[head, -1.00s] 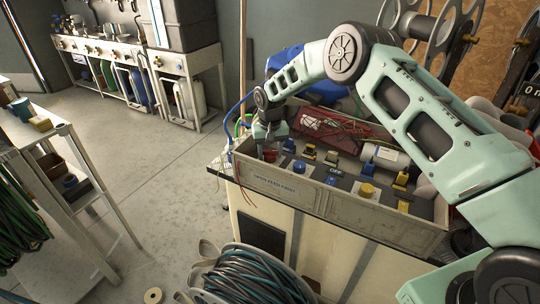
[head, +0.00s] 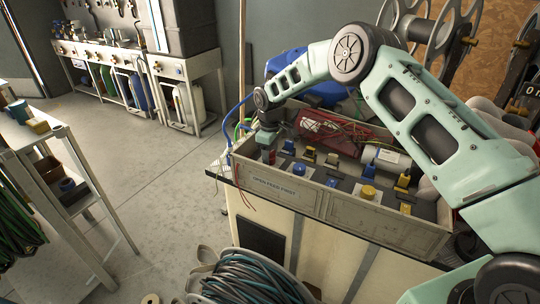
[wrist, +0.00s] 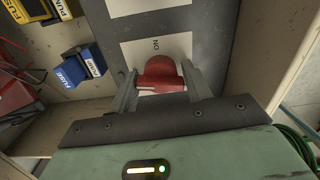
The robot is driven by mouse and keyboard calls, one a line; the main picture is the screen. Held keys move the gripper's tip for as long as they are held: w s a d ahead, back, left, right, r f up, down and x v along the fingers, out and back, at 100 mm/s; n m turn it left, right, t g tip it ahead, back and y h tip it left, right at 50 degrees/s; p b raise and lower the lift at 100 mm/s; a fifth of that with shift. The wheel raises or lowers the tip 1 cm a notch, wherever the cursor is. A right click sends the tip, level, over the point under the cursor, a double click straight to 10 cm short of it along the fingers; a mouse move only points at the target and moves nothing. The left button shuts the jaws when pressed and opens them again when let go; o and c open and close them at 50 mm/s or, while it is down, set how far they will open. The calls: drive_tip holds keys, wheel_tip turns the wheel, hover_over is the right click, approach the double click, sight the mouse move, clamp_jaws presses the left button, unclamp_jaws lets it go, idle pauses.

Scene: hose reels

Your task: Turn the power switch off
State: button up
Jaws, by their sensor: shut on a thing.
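The power switch, a red rounded handle (wrist: 160,75), stands between my two fingers in the wrist view. It is on a dark panel, with a white plate behind it whose lettering reads "ON" upside down. My gripper (wrist: 160,88) is shut on the red handle, with one finger at each side. In the head view, my gripper (head: 267,143) reaches down into the left end of a grey control box (head: 280,189), and the red handle (head: 268,157) shows just below it. The handle's base is partly hidden by the gripper.
Blue and yellow fuse plugs (head: 368,192) fill the box to the right. One blue plug (wrist: 73,73) is close to my left finger. Loose wires and a red part (head: 335,125) lie at the back.

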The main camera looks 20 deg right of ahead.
drive_tip(key=shift+n, duration=1.1)
drive_tip(key=o, duration=0.7)
drive_tip(key=shift+r, duration=0.15)
wheel_tip(320, 180, up, 17)
drive_tip(key=shift+r+b, duration=0.1)
drive_tip(key=shift+b, duration=0.45)
